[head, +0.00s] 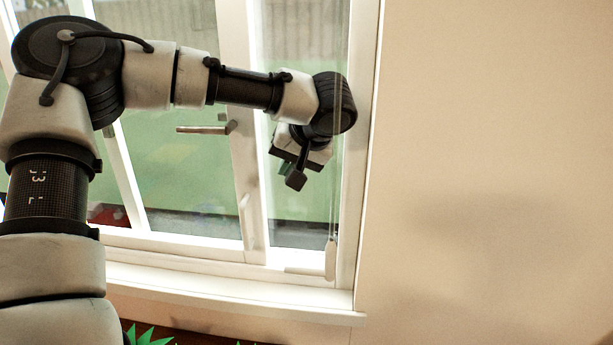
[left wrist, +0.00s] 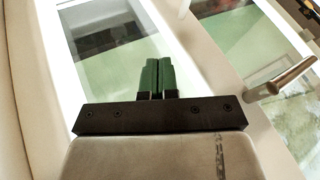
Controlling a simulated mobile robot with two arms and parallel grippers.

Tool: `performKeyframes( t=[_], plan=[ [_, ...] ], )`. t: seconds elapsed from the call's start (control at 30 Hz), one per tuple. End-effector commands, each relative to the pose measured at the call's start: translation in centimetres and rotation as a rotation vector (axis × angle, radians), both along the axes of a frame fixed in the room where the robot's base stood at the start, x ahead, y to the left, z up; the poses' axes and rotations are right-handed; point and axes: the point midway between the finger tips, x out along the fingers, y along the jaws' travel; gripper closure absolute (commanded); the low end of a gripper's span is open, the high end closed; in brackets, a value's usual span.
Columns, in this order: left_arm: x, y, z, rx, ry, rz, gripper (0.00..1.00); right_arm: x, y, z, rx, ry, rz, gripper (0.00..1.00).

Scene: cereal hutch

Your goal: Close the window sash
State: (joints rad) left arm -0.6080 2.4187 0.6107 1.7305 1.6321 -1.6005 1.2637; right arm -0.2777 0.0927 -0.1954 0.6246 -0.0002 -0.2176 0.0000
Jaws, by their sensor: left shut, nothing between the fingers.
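The white-framed window (head: 233,60) fills the left and middle of the head view. A sash with a white stile carries a metal lever handle (head: 203,129), which sticks out to the left in the head view. What looks like the same handle (left wrist: 283,78) shows at the right of the left wrist view. I cannot tell how far the sash stands from its frame. My left gripper (head: 287,168) points down in front of the narrow right pane, right of the handle and apart from it. Its green fingers (left wrist: 157,77) are together and empty. My right gripper is out of view.
A white sill (head: 220,300) runs below the window. A thin clear rod or cord with a pale end piece (head: 331,260) hangs at the right jamb. A bare beige wall (head: 490,150) lies to the right. Green spiky leaves (head: 148,337) show at the bottom.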

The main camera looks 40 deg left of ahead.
Motion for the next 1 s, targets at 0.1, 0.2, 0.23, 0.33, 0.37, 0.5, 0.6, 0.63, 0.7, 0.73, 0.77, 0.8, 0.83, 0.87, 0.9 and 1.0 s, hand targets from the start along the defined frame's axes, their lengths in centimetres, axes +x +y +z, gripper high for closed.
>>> performKeyframes(
  t=[0.1, 0.2, 0.23, 0.33, 0.37, 0.5, 0.6, 0.63, 0.7, 0.73, 0.77, 0.8, 0.83, 0.87, 0.9, 1.0],
  plan=[
    [0.1, 0.4, -0.5, -0.003, 0.002, 0.001, 1.0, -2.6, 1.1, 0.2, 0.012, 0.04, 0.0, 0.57],
    [0.1, 1.2, -1.5, -0.002, 0.005, 0.001, 1.0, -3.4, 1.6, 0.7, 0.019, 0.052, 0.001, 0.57],
    [0.2, 1.5, -1.9, -0.002, 0.005, 0.001, 1.0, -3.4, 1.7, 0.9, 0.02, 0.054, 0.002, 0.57],
    [0.4, 2.7, -3.4, -0.001, 0.005, 0.001, 1.0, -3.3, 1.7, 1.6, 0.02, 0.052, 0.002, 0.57],
    [0.4, 3.0, -3.9, -0.003, 0.006, 0.001, 1.0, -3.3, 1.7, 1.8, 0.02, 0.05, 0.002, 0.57],
    [0.6, 4.4, -5.8, -0.002, 0.004, 0.002, 1.0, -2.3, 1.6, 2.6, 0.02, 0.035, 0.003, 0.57],
    [0.8, 5.2, -6.8, -0.002, 0.003, 0.0, 1.0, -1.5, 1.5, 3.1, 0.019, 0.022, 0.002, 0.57],
    [0.8, 5.3, -7.1, -0.001, 0.004, 0.0, 1.0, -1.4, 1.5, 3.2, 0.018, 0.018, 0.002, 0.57],
    [0.9, 5.6, -7.5, 0.0, 0.002, -0.001, 1.0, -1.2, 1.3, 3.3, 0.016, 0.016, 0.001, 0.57],
    [0.9, 5.7, -7.7, -0.001, 0.001, 0.0, 1.0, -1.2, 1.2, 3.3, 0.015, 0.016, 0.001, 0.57],
    [0.9, 5.8, -7.8, -0.001, 0.001, -0.001, 1.0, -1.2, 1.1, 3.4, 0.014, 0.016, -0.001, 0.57],
    [0.9, 5.9, -7.9, -0.001, 0.001, -0.001, 1.0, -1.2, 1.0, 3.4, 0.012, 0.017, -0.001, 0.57],
    [0.9, 5.9, -8.0, -0.001, 0.001, -0.001, 1.0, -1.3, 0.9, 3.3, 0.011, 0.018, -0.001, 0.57],
    [0.9, 5.9, -8.0, -0.001, 0.001, -0.001, 1.0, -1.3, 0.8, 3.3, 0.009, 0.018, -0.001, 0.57],
    [0.9, 5.9, -8.0, -0.001, 0.001, -0.001, 1.0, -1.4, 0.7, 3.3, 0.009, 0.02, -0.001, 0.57],
    [0.9, 5.9, -8.0, -0.001, 0.0, -0.001, 1.0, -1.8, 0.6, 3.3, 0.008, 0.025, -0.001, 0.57]
  ],
)
